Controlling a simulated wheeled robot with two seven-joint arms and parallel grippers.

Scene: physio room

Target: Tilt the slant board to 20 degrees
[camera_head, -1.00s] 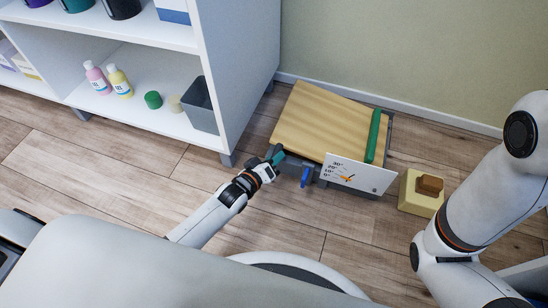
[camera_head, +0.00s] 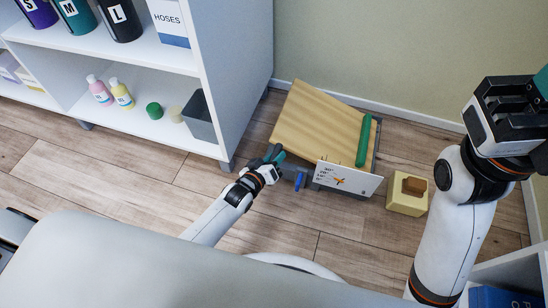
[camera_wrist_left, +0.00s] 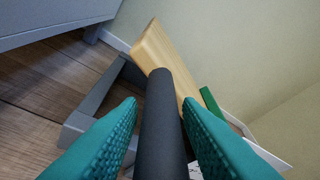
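The slant board (camera_head: 315,122) is a light wooden plate with a green bar (camera_head: 363,140) along its right edge, on a dark frame by the wall. In the left wrist view its plate (camera_wrist_left: 165,50) stands sloped, raised clear of the grey frame (camera_wrist_left: 92,100). A white angle panel (camera_head: 348,179) with an orange pointer is at its front; the reading is too small to tell. A blue lever (camera_head: 299,182) sits left of the panel. My left gripper (camera_head: 276,154) is at the board's left front corner, its teal fingers closed around a dark bar (camera_wrist_left: 162,125). My right gripper (camera_head: 535,95) is raised, empty-looking, partly cut off.
A white shelf (camera_head: 235,80) with bottles and a grey bin (camera_head: 198,117) stands close on the left. A yellow box with a brown block (camera_head: 408,195) is on the floor right of the panel. The wall is behind the board. Wooden floor is clear in front.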

